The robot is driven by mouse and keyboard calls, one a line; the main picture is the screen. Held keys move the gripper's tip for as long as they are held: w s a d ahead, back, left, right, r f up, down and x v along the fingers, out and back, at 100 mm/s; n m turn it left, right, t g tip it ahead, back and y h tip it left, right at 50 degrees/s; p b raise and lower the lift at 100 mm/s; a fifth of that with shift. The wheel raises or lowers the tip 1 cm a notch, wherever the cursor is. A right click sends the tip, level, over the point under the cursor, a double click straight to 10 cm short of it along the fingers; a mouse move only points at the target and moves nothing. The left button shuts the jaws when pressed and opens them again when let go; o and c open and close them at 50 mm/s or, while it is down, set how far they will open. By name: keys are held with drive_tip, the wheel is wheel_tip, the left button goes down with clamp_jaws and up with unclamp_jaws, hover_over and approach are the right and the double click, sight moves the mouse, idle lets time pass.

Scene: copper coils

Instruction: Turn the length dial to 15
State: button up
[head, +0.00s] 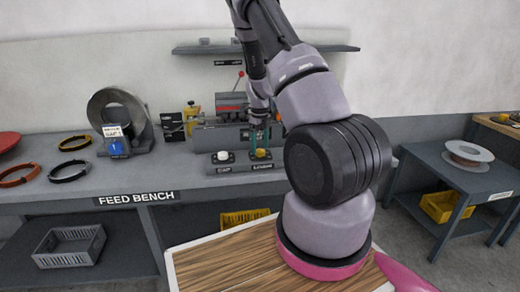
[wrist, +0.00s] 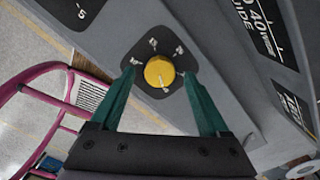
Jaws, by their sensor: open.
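A round yellow dial knob (wrist: 159,71) sits on a dark plate with small white marks around it, too small to read surely. A small dark line shows near the knob's lower edge in the wrist view. In the head view the yellow knob (head: 261,153) is at the bench's front; its label is not legible, so I cannot tell whether it is the length dial. My gripper (wrist: 160,76) is open, with one teal finger on each side of the knob. Gaps show between fingers and knob. My gripper (head: 260,138) points down over the knob in the head view.
A white knob (head: 223,156) stands just left of the yellow one. A machine with a red-tipped lever (head: 240,74) is behind. A blue knob (head: 116,149) is by the coil reel (head: 110,100) at left. A wall shelf (head: 215,49) hangs above.

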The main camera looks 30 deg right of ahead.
drive_tip(key=shift+f, duration=0.85)
clamp_jaws()
